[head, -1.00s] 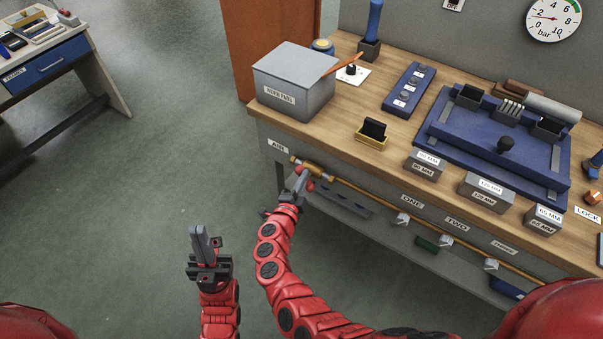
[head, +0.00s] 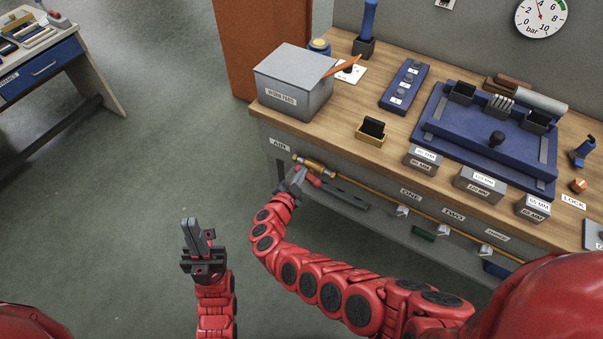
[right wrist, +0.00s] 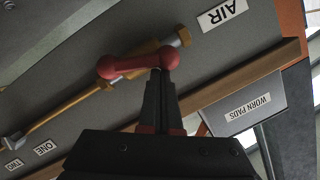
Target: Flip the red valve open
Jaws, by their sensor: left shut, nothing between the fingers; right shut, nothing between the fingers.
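The red valve lever (head: 315,180) sits on the brass valve body (head: 312,163) under the AIR label (head: 280,145) on the bench front. In the right wrist view the lever (right wrist: 130,66) lies nearly along the brass pipe, at a slight angle to it. My right gripper (head: 298,175) is shut and empty beside the lever. In the right wrist view its fingertips (right wrist: 160,76) meet or nearly meet the lever's rounded right end; exact contact is unclear. My left gripper (head: 193,228) is shut and empty, pointing up over open floor.
A pressure gauge (head: 541,20) hangs on the wall, its needle pointing up toward about 4. The brass pipe (head: 375,197) runs along the bench front past several grey outlets. The WORN PADS box (head: 290,95) stands above the valve. Floor left of the bench is clear.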

